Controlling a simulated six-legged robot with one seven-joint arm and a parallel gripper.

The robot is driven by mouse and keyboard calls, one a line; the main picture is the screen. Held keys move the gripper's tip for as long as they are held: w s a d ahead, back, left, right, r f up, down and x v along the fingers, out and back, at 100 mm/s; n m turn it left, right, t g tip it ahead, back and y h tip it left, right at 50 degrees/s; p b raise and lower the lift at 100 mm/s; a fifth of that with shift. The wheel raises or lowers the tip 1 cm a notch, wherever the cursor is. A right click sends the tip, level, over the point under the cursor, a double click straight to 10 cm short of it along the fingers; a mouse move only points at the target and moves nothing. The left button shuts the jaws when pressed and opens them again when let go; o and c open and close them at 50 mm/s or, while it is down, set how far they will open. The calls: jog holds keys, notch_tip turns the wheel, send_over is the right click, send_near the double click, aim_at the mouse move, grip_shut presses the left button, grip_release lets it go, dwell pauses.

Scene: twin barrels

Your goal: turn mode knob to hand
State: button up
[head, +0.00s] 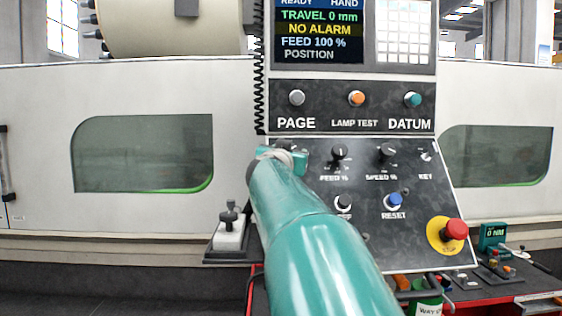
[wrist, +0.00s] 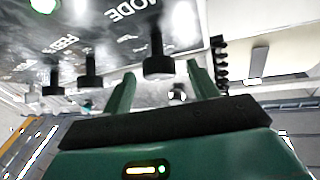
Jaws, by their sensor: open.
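The control panel (head: 405,225) stands ahead, with the screen (head: 318,38) above it reading READY and HAND at its top, partly cut off. In the wrist view the black mode knob (wrist: 157,58) sticks out of the panel below the tilted MODE lettering. My gripper (wrist: 160,72) is open, with one teal finger on each side of the knob in the picture. I cannot tell whether either finger touches it. In the head view my gripper (head: 284,157) is at the panel's upper left, and my arm and gripper hide most of the mode knob and its markings.
The feed knob (head: 339,152) and speed knob (head: 387,151) stand to the right. A red emergency button (head: 455,229) is at lower right. A coiled cable (head: 259,90) hangs along the left edge. A small joystick box (head: 230,230) sits left of my arm.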

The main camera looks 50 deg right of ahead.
jog(key=v, duration=1.1)
jog(key=shift+a, duration=0.25)
jog(key=shift+s+r, duration=0.1)
